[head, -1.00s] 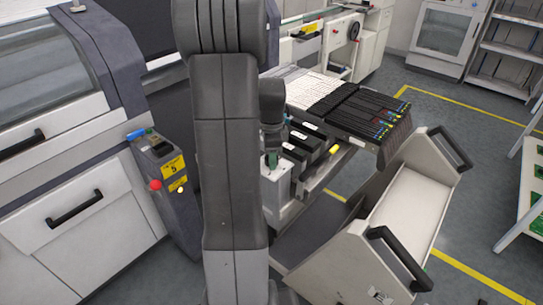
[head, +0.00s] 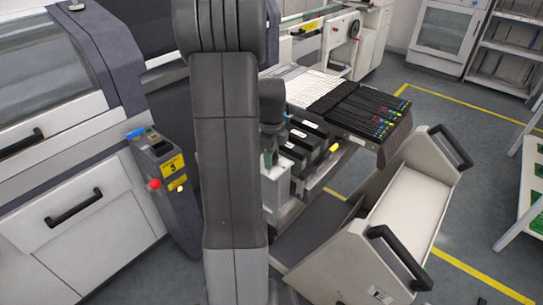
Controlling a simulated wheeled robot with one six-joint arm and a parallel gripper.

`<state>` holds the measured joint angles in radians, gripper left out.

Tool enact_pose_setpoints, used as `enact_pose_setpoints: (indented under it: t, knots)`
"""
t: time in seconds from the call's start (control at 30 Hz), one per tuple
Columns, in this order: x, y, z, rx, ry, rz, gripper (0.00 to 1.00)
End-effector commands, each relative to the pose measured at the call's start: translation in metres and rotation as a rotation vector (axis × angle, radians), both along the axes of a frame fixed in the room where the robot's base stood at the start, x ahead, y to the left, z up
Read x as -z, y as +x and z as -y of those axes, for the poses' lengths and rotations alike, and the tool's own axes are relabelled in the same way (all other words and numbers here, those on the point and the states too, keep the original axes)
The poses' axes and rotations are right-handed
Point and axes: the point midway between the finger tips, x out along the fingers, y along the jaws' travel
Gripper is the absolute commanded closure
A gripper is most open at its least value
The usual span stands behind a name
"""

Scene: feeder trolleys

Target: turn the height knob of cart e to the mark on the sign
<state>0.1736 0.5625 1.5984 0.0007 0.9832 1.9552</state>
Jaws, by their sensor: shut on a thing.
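A feeder trolley with a bank of black feeders (head: 350,108) stands right of my arm, its light grey housing (head: 276,190) near the picture's middle. My gripper (head: 268,162) is mostly hidden behind my own arm. A yellow sign (head: 173,165) with a dark figure is on the grey control post to the left. I cannot tell whether it is the task's sign. No letter naming cart e is readable.
A white tilted cart (head: 405,215) with black handles stands at the right front. A white machine with drawers (head: 75,215) fills the left. The control post (head: 160,190) has a red button. Open floor lies around yellow lines at the right.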

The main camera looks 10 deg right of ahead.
Motion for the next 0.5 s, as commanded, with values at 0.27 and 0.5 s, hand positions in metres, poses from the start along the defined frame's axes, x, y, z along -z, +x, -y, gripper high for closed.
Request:
enact_pose_setpoints:
  t: [0.27, 0.5]
  knots:
    - [0.0002, -0.0018, -0.0004, 0.001, 0.001, -0.005, 0.83]
    - [-0.0009, -0.0006, 0.0, 0.0, 0.0, -0.001, 0.39]
